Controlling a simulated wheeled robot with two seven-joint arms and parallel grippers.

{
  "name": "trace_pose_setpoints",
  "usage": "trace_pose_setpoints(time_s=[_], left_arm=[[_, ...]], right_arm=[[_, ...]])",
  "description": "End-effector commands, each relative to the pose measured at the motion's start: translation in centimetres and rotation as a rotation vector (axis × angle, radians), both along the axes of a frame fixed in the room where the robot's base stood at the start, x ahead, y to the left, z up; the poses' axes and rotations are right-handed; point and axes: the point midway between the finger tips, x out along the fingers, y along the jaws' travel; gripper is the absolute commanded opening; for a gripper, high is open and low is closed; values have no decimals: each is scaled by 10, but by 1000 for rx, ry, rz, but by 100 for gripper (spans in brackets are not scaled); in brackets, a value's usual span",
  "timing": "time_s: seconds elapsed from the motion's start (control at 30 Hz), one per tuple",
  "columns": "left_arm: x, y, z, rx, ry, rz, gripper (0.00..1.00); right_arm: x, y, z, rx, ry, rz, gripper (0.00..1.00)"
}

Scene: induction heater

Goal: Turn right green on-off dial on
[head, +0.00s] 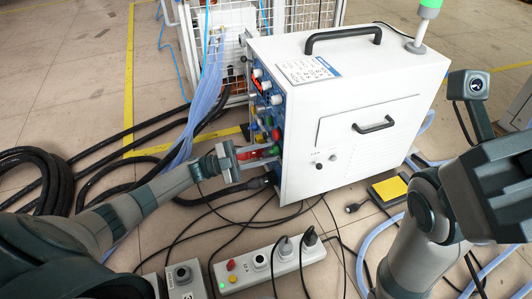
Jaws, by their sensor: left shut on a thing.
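The induction heater (350,115) is a white box with a blue control panel on its left side, seen at a steep angle.
A power strip (270,263) with a red button and plugs lies on the floor in front. Black cables and blue hoses run over the floor at left. A yellow-topped pedal (389,189) lies right of the heater. A wire cage stands behind.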

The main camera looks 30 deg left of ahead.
Motion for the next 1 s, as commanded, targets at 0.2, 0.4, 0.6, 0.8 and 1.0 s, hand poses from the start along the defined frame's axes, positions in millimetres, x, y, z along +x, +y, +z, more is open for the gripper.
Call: trace_pose_setpoints(time_s=[0.2,0.4,0.6,0.8,1.0], left_arm=[[0,0,-1,1,0,-1,4],[0,0,0,0,1,-1,44],[0,0,0,-1,1,0,44],[-3,6,-2,0,2,1,44],[-15,25,-7,0,4,1,44]], right_arm=[[1,1,-1,-7,0,-4,0],[1,1,-1,-5,2,-3,0],[1,0,-1,2,5,1,0],[0,-1,3,10,7,6,0],[0,-2,9,13,5,3,0]])
